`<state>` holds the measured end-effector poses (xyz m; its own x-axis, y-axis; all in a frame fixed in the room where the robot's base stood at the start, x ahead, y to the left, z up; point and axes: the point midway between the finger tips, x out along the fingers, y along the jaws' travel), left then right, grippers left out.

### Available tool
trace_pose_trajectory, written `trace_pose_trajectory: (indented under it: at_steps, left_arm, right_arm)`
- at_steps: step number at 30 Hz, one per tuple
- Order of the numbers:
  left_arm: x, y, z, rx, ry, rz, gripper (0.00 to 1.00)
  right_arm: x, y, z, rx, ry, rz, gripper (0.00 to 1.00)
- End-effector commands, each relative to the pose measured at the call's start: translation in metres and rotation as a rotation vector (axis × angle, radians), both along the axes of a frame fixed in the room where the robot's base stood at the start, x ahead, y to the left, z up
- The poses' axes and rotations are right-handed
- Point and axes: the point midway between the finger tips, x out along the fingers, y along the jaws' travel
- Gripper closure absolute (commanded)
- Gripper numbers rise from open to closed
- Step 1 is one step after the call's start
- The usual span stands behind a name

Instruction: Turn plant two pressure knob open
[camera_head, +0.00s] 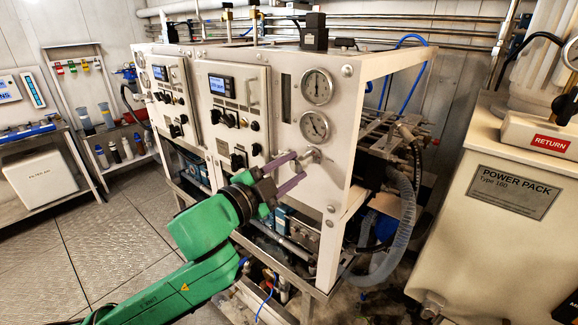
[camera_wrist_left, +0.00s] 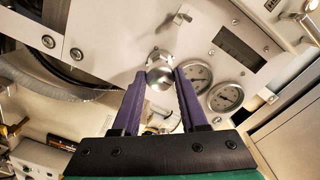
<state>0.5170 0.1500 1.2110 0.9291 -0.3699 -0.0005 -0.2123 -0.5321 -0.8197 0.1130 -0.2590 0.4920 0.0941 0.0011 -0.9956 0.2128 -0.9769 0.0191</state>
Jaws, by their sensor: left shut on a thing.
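The pressure knob (camera_wrist_left: 160,72) is a silver metal knob on the white front panel, below two round gauges in the head view. My left gripper (camera_head: 301,160) reaches it from the lower left, with purple fingers on both sides of the knob. In the left wrist view the fingertips (camera_wrist_left: 162,74) are shut on the knob. In the head view the knob (camera_head: 312,155) is partly covered by the fingers. My right gripper is in neither view.
The upper gauge (camera_head: 317,87) and lower gauge (camera_head: 314,126) sit above the knob. A panel with a blue display (camera_head: 221,86) and black knobs is to the left. Hoses (camera_head: 400,215) hang at the right, beside a beige power pack (camera_head: 515,190). Floor is clear at left.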

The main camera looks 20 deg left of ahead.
Motion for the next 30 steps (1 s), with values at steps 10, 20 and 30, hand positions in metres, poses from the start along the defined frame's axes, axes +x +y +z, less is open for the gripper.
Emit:
trace_pose_trajectory:
  at_steps: [10,20,30]
  left_arm:
    - [0.000,0.000,0.007,-0.308,0.111,-0.002,1.00]
    - [0.000,0.001,0.009,-0.599,0.223,-0.003,1.00]
    - [0.000,0.001,0.011,-0.899,0.340,-0.005,1.00]
  right_arm:
    - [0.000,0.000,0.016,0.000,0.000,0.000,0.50]
    - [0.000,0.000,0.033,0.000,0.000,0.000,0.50]
    - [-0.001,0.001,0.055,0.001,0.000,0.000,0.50]
